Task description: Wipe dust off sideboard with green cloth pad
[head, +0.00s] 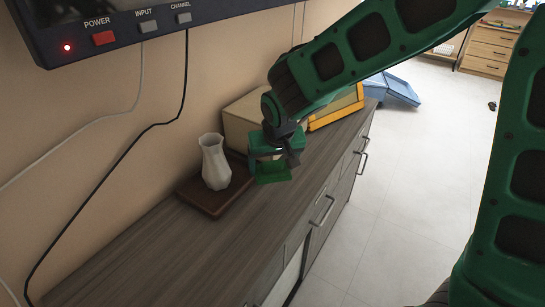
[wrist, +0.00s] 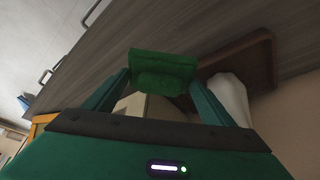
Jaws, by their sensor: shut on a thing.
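The sideboard (head: 130,262) has a dark wood-grain top and runs along the wall; its top also shows in the wrist view (wrist: 120,35). My gripper (head: 275,165) is over the sideboard, to the right of a white vase. It is shut on the green cloth pad (head: 273,173), which sits between the two fingers in the wrist view (wrist: 162,68). I cannot tell whether the pad touches the top. No dust can be made out on the visible surface.
The white vase (head: 215,162) stands upright on a brown tray (head: 207,199) close to my gripper. A beige box (head: 240,115) and a yellow-framed object (head: 338,112) stand farther back. A screen (head: 110,25) hangs above, with cables down the wall. The near part of the top is clear.

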